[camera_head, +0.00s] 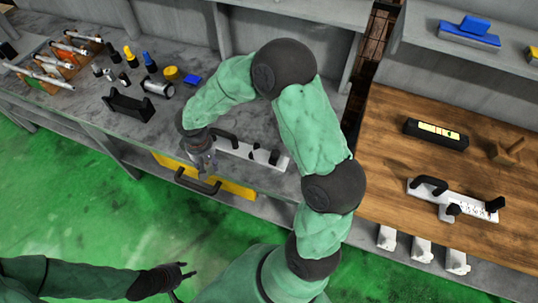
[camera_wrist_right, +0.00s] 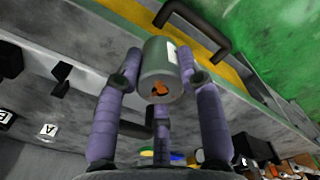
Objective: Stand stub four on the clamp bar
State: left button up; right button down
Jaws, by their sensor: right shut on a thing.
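My right gripper (camera_head: 203,163) is over the front part of the grey bench. In the right wrist view its purple fingers (camera_wrist_right: 160,85) are shut around a short grey-green cylinder, the stub (camera_wrist_right: 158,60). The stub has a white label and an orange mark in its end face; its number is not readable. A white bar with black blocks and a black handle (camera_head: 262,154), which looks like the clamp bar, lies just right of this gripper. Its white edge also shows in the right wrist view (camera_wrist_right: 48,68). My left gripper (camera_head: 184,281) is open and empty above the green floor.
A yellow drawer front with a black handle (camera_head: 198,183) is below the bench edge. A black cradle (camera_head: 130,105), a silver cylinder (camera_head: 157,88) and several small parts stand at the back left. Another white bar (camera_head: 460,200) lies on the wooden table (camera_head: 390,135) at right.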

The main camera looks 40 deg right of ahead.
aim_at(261, 154)
jog(key=j+z, duration=0.15)
jog(key=z, duration=0.95)
